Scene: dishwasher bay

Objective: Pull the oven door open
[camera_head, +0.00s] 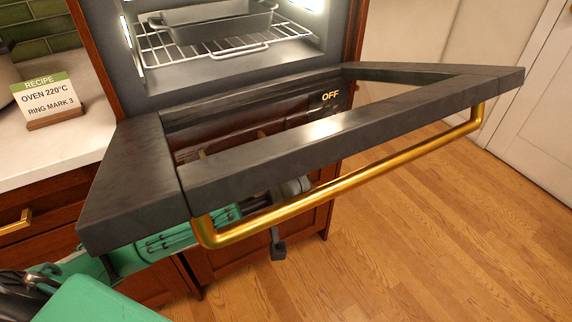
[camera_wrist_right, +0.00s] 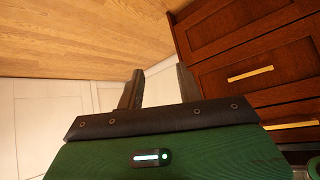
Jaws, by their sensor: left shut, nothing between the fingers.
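The oven door (camera_head: 330,140) is swung down and open in the head view, its dark frame reaching out from the oven around a glass window. Its brass handle (camera_head: 350,182) runs along the outer edge. My left arm passes under the door from the left. My left gripper (camera_head: 278,247) is below the door, behind the handle, shut and empty; the door hides part of it. It is not around the handle. My right gripper (camera_wrist_right: 158,88) shows in the right wrist view with its fingers apart and nothing between them, away from the door.
Inside the oven (camera_head: 222,62), a dark baking tin (camera_head: 212,22) stands on a wire rack (camera_head: 165,58). A recipe card (camera_head: 50,100) stands on the white counter (camera_head: 60,150) at left. Wooden floor (camera_head: 440,240) is clear at right. Wooden drawers (camera_wrist_right: 250,55) show in the right wrist view.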

